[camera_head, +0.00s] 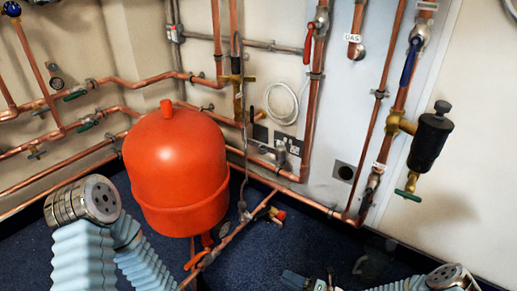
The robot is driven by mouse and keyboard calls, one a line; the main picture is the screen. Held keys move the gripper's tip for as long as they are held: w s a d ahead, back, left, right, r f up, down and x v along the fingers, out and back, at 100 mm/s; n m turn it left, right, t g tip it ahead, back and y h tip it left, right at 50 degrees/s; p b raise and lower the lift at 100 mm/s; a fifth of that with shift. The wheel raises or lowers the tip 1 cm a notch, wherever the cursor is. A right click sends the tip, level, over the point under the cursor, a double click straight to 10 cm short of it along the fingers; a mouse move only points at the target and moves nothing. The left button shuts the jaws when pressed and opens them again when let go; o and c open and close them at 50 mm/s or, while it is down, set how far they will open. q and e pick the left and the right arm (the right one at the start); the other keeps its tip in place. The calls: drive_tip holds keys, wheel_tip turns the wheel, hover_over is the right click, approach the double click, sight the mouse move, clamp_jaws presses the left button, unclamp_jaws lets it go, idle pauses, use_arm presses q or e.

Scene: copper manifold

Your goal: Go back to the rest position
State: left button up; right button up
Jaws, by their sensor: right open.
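My right gripper (332,280) shows small and dark at the bottom edge, right of centre, partly cut off by the frame. It is open, and I see nothing between its fingers. It is low over the dark blue floor, below the copper pipework and apart from it as far as I can tell. Part of my right arm shows at the bottom right. My left arm, with a metal joint and light blue ribbed sleeves, shows at the lower left. My left gripper is not in view.
A red expansion vessel (177,172) stands left of centre, close to my left arm. Copper pipes (310,125) run along the walls. Valves with red, blue and green handles stick out, and a black fitting (430,140) is at the right. Dark blue floor (285,245) is open at lower centre.

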drive_tip(key=s+a+f+n+g+h, duration=0.3)
drive_tip(key=s+a+n+g, duration=0.2)
drive_tip(key=s+n+g, duration=0.45)
drive_tip(key=s+d+f+n+g+h, duration=0.15)
drive_tip(key=s+n+h, duration=0.25)
drive_tip(key=n, duration=0.4)
drive_tip(key=s+d+n+h, duration=0.3)
drive_tip(key=s+n, duration=0.1)
drive_tip(key=n, duration=0.4)
wheel_tip(320, 180, up, 15)
drive_tip(key=w+d+n+t+h+p, duration=0.1)
drive_tip(key=d+n+t+h+p, duration=0.1)
drive_tip(key=n+p, duration=1)
drive_tip(key=shift+w+r+t+h, duration=0.15)
drive_tip(key=shift+w+t+h, duration=0.2)
drive_tip(key=shift+t+h, duration=0.35)
